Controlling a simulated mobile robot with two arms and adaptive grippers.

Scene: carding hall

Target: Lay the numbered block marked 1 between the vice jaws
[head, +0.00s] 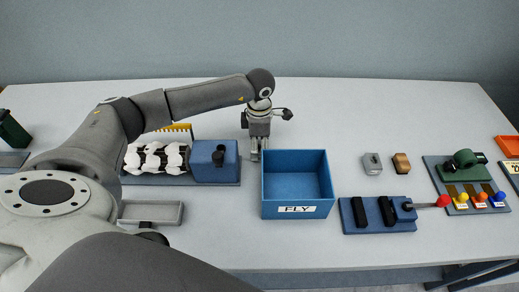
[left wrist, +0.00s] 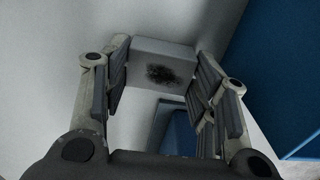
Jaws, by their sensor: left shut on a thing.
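My left gripper (head: 258,154) is between the blue machine housing and the blue FLY bin. In the left wrist view its fingers are shut on a light grey block (left wrist: 163,60) with a dark smudge on its face; I read no number on it. The vice (head: 378,225) has a blue base, two black jaws with a gap between them, and a red-knobbed handle at its right. A grey block (head: 372,163) and a brown block (head: 401,163) stand on the table behind the vice; their markings are too small to read. My right gripper is not in view.
The open blue FLY bin (head: 297,211) stands between my left gripper and the vice; its wall fills the right of the left wrist view (left wrist: 285,80). A carding machine (head: 214,160) is at left, a grey tray (head: 150,212) before it. A lever panel (head: 466,187) is at right.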

